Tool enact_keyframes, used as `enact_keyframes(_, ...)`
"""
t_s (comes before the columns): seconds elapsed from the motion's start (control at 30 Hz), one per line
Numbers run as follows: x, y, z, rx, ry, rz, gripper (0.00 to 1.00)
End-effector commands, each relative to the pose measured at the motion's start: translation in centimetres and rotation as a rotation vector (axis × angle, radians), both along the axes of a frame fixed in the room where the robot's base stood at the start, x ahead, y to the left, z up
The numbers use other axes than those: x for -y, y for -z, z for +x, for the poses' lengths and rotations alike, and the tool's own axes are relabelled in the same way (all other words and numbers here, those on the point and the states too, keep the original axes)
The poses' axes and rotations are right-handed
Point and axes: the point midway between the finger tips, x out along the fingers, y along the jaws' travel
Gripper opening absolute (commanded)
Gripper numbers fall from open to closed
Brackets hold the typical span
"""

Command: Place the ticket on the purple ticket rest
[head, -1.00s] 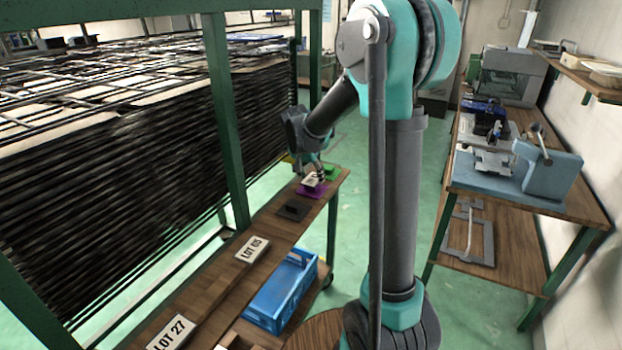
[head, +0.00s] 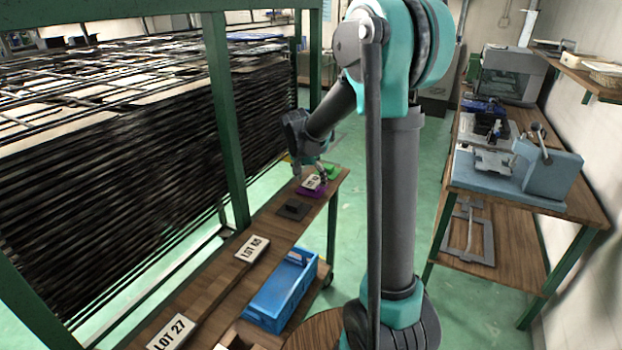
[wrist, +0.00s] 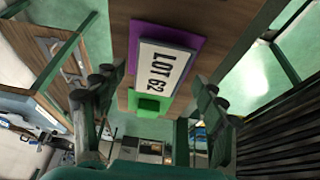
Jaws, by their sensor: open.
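The white ticket marked LOT 62 (wrist: 162,68) lies on the purple ticket rest (wrist: 165,32). Purple shows around part of its edges. Both also show in the head view, the ticket (head: 312,182) and the rest (head: 309,193), near the far end of the narrow wooden bench. My gripper (wrist: 156,85) is open and empty. Its two fingers stand apart on either side of the ticket, with visible gaps in the wrist view. In the head view my gripper (head: 310,178) is just over the ticket.
A green rest (head: 331,172) is beyond the purple one, and a dark rest (head: 293,209) is nearer. Tickets LOT 05 (head: 251,248) and LOT 27 (head: 171,333) lie along the bench (head: 218,283). A green-posted rack stands left; a blue crate (head: 282,290) sits below.

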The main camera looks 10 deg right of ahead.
Motion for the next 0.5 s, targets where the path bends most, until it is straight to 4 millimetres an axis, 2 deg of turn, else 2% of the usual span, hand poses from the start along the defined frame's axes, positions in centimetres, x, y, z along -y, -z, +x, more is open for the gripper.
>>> enact_keyframes(0.17,-0.3,-1.5,-0.5,0.000,0.000,0.000,0.72)
enact_keyframes(0.5,-1.9,-7.8,-2.6,0.000,-0.001,0.000,0.72)
